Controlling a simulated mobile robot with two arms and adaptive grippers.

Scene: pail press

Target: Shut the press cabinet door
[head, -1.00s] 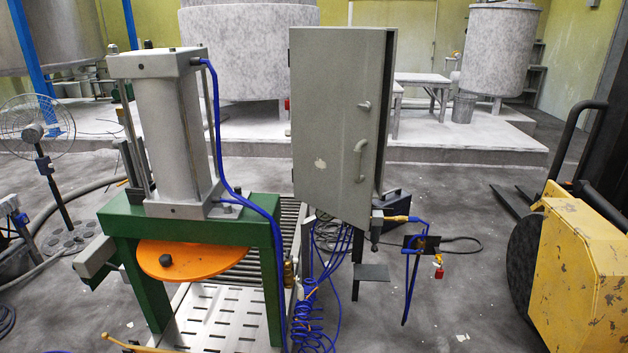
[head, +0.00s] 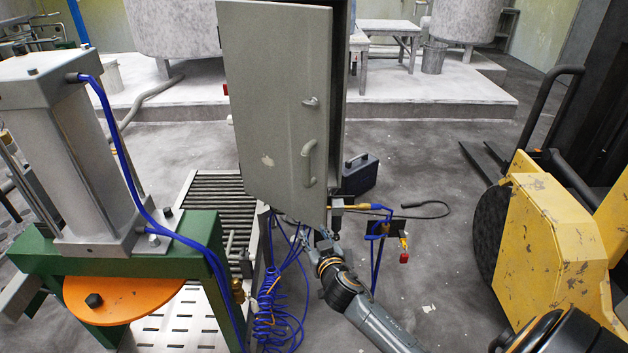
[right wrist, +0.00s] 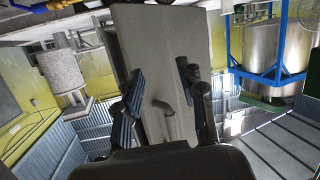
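The press cabinet's grey door (head: 270,110) faces me in the head view. It stands ajar, with a dark gap along its right edge and a strip of the cabinet (head: 340,110) behind. Its bar handle (head: 308,163) is at the lower right, below a small latch (head: 311,102). My right gripper (head: 326,233) is just below the door's lower right corner, partly hidden by my wrist. In the right wrist view its fingers (right wrist: 163,95) are apart and empty. My left gripper is out of view.
The green press frame (head: 195,250) with an orange disc (head: 115,298) stands at the left. Blue coiled hoses (head: 272,305) hang below the cabinet. A yellow lift truck (head: 545,230) stands at the right. Floor between cabinet and truck is mostly clear.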

